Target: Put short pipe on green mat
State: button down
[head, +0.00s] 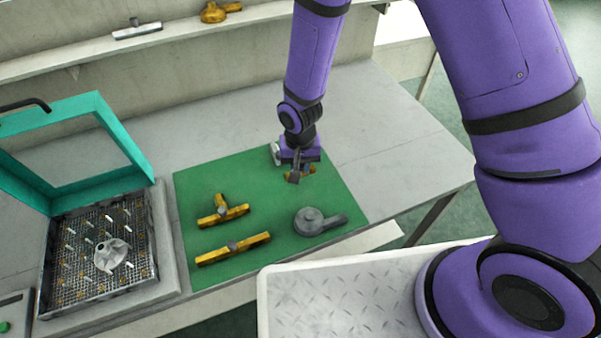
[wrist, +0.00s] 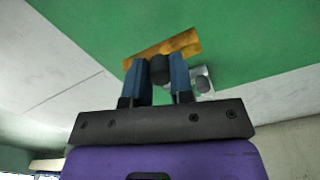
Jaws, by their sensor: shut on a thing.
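My gripper (head: 297,174) is low over the far right part of the green mat (head: 255,174). In the wrist view its two blue fingers (wrist: 158,66) are shut on the dark knob of a yellow short pipe (wrist: 180,43). The pipe lies across just beyond the fingertips, over green mat. In the head view only bits of the short pipe (head: 312,169) show beside the gripper. I cannot tell whether it touches the mat.
On the mat are a yellow tee (head: 222,211), a longer yellow pipe (head: 233,249) and a grey round part with an arm (head: 318,221). A grey metal piece (head: 276,153) stands close behind my gripper. A teal-lidded basket (head: 100,247) is at the left.

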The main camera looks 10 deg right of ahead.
aim_at(300, 166)
jog(key=shift+f, duration=1.9)
jog(key=shift+f, duration=0.1)
jog(key=c, duration=1)
grip_release()
notch_tip(300, 166, up, 12)
jog(key=shift+r, duration=0.15)
